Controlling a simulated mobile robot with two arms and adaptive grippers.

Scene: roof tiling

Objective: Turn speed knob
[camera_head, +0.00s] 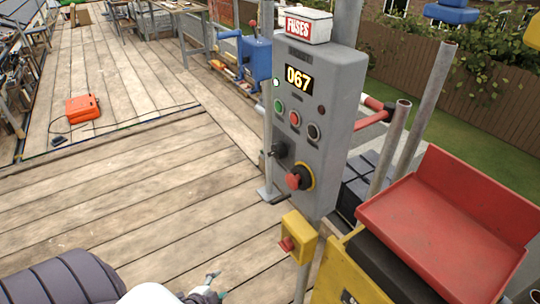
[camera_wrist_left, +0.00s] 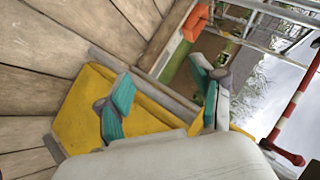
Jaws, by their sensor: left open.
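The grey control box (camera_head: 318,120) stands upright on a post in the head view, its display reading 067. A black knob (camera_head: 279,150) sticks out of its lower left front. A red knob on a yellow and black ring (camera_head: 297,179) is below and right of it. No label shows which one is the speed knob. My left gripper (camera_head: 217,286) is at the bottom edge, below and left of the box, touching nothing visible. In the left wrist view its teal-padded fingers (camera_wrist_left: 165,102) are apart and empty. My right gripper is out of view.
Green, red and black buttons (camera_head: 296,116) sit above the knobs. A red tray (camera_head: 445,225) and metal poles stand at the right.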

